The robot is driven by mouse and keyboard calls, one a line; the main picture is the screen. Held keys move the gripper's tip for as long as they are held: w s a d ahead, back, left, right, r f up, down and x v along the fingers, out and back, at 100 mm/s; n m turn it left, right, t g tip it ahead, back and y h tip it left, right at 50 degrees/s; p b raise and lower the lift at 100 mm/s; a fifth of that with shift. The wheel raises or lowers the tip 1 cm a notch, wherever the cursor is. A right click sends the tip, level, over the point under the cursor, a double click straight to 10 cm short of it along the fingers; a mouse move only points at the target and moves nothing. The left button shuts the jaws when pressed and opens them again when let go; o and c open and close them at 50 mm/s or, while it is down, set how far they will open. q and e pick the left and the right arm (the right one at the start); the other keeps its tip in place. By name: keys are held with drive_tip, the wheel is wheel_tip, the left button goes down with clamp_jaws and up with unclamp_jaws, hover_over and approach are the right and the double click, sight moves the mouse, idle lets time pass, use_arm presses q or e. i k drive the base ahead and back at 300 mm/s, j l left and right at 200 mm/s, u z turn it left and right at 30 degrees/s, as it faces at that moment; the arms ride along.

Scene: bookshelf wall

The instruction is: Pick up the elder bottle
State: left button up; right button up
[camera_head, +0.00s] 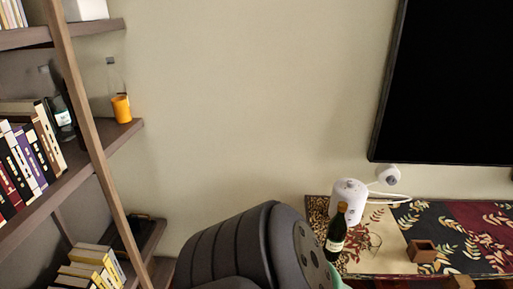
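I cannot tell for sure which bottle is the elder bottle. A dark green wine bottle (337,234) with a pale label stands upright on the patterned table runner at the lower right. Another clear, thin-necked bottle (112,75) stands behind an orange cup (121,108) near the shelf's right end. Neither of my grippers is in view.
The wooden shelf (128,131) holds several books (27,160), with more books (92,268) below. On the runner (470,218) are a white device (348,200), a clear glass (374,245) and a small wooden box (421,251). A large black screen (445,85) hangs above.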

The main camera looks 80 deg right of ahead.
sight(337, 230)
drive_tip(key=k+z, duration=0.1)
drive_tip(key=z, duration=0.3)
drive_tip(key=k+z, duration=0.1)
drive_tip(key=z, duration=0.35)
drive_tip(key=k+z, duration=0.15)
drive_tip(key=z, duration=0.25)
